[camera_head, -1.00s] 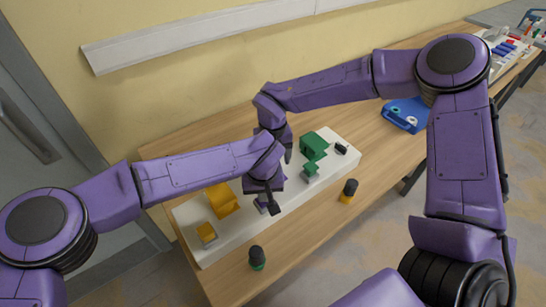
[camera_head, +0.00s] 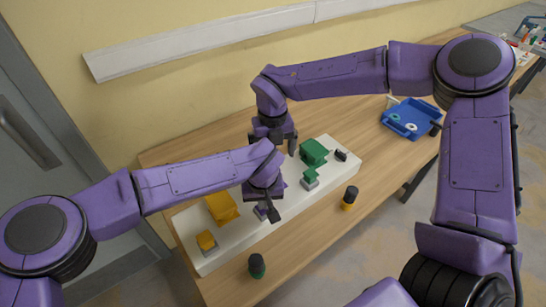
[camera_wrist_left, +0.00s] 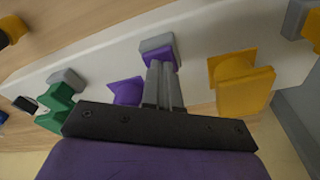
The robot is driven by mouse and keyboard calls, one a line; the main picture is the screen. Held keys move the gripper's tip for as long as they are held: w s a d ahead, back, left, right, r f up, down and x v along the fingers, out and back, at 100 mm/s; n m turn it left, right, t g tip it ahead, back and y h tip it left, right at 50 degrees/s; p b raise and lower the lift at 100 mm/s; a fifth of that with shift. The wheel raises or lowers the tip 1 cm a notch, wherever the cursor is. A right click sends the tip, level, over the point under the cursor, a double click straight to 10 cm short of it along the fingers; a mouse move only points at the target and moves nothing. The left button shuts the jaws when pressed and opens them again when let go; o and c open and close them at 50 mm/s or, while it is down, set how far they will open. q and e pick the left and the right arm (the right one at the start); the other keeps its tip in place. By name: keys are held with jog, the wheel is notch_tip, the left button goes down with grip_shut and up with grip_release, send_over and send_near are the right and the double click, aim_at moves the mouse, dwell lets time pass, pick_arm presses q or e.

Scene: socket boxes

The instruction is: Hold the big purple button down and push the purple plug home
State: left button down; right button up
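The big purple button (camera_wrist_left: 157,48) sits on a grey base on the white board; it shows partly in the head view (camera_head: 261,212). My left gripper (camera_wrist_left: 162,68) is shut, its two fingers side by side with their tips at the button's edge; I cannot tell how far it is pressed. The purple socket box (camera_wrist_left: 125,91) is beside the fingers in the left wrist view and hidden by my left gripper in the head view. My right gripper (camera_head: 272,143) is above the board's back edge, fingers apart, seemingly empty. The purple plug is not visible.
The white board (camera_head: 205,264) also bears a yellow box (camera_head: 221,207), yellow button (camera_head: 206,240), green box (camera_head: 313,152) and green button (camera_head: 310,177). Black-topped green (camera_head: 257,266) and yellow (camera_head: 349,197) plugs stand in front. A blue tray (camera_head: 408,125) lies at right.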

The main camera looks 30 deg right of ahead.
pick_arm(q)
jog(key=shift+s+f, duration=0.1)
jog(key=shift+f, duration=0.05)
pick_arm(e)
jog(key=shift+r, duration=0.55)
jog(key=shift+r, duration=0.1)
pick_arm(q)
jog(key=shift+r+p, duration=0.8)
jog(key=shift+p, duration=0.05)
pick_arm(e)
jog(key=shift+r, duration=0.7)
pick_arm(q)
notch_tip(320, 180, up, 4)
jog(key=p, duration=0.4)
jog(key=shift+f, duration=0.15)
pick_arm(e)
notch_tip(320, 180, up, 4)
pick_arm(q)
notch_tip(320, 180, up, 2)
jog(key=shift+p, duration=0.6)
pick_arm(e)
jog(key=shift+r, duration=0.65)
